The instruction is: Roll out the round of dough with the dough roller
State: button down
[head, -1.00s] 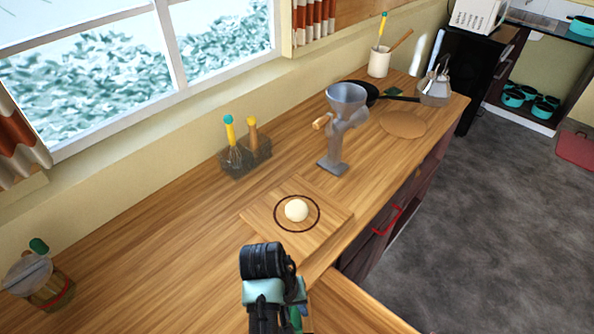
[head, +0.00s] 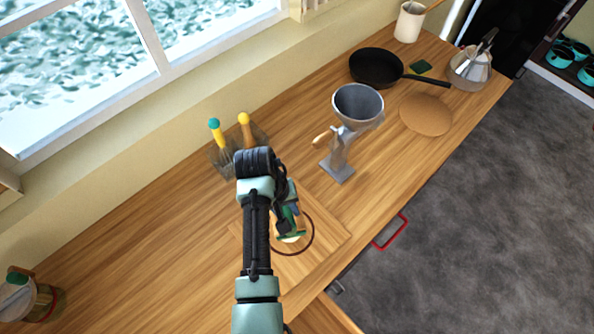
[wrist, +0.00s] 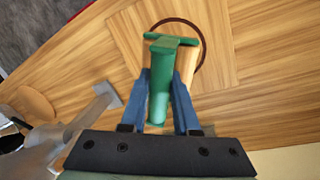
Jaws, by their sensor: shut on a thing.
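My gripper (wrist: 158,100) is shut on the green handle of the dough roller (wrist: 160,82), which has a T-shaped green end. In the head view the dough roller (head: 291,232) is low over the ringed board (head: 325,238), partly hidden by my arm. The round of dough (head: 290,239) shows only as a pale sliver under the roller, inside the dark ring. In the wrist view the roller's end lies within the ring, with a pale patch beside it. I cannot tell whether the roller touches the dough.
A metal grinder (head: 342,150) with a wooden handle stands behind the board to the right. A utensil holder (head: 222,158) stands by the wall.

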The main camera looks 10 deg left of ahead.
jog(key=shift+w, duration=0.45)
jog(key=shift+s+f+b, duration=0.3)
jog(key=shift+f+b, duration=0.15)
jog(key=shift+b, duration=0.25)
jog(key=b+x, duration=0.3)
jog(key=a+b+x, duration=0.1)
jog(key=b+x, duration=0.1)
jog(key=shift+s+f, duration=0.1)
jog(key=shift+f, duration=0.05)
jog(key=shift+f+b, duration=0.3)
jog(key=shift+f, duration=0.05)
jog(key=shift+d, duration=0.15)
jog(key=shift+d+f, duration=0.1)
jog(key=shift+d, duration=0.25)
